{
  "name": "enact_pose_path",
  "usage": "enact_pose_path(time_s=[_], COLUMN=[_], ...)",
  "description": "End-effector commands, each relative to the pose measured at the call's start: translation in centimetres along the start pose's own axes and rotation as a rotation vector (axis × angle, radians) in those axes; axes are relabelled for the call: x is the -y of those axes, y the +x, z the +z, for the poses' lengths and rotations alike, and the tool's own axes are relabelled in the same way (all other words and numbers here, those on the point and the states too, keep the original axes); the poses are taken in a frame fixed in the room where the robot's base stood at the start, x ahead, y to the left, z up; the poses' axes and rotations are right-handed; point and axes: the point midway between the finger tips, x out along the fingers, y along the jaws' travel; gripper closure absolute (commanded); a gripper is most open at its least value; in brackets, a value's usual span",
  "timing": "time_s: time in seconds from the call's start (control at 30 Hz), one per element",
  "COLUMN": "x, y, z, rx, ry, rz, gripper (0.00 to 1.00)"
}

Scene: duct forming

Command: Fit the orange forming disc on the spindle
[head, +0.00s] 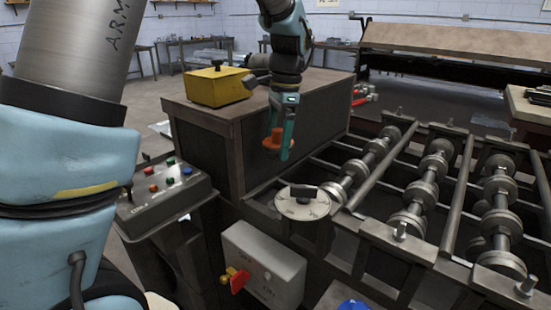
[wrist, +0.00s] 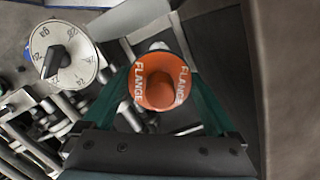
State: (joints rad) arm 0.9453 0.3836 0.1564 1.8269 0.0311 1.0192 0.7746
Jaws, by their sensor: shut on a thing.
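The machine carries several shafts with grey metal rollers (head: 377,146). I cannot tell which shaft is the spindle. A small pale round end shows just beyond the disc in the wrist view, partly hidden.
A dial with a black knob (head: 302,203) stands just right of and below the disc. A yellow box (head: 217,87) sits on the cabinet top (head: 313,88). A control panel (head: 165,192) is at left. A grey switch box (head: 263,265) with a red handle is in front.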

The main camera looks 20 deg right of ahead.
Motion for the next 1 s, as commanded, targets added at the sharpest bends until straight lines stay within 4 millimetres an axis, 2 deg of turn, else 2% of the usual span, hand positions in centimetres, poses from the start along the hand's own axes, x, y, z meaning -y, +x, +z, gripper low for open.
enact_pose_path(time_s=[0.03,0.23,0.67,1.0], x=[0.0,0.1,0.1,0.0], y=[1.2,3.7,5.6,8.7], z=[-0.1,-0.3,-0.6,-0.9], rx=[0.002,0.003,0.001,0.001], ry=[-0.001,-0.001,-0.001,-0.001], rz=[0.001,0.001,0.000,0.000], gripper=[0.99,0.99,0.99,0.99])
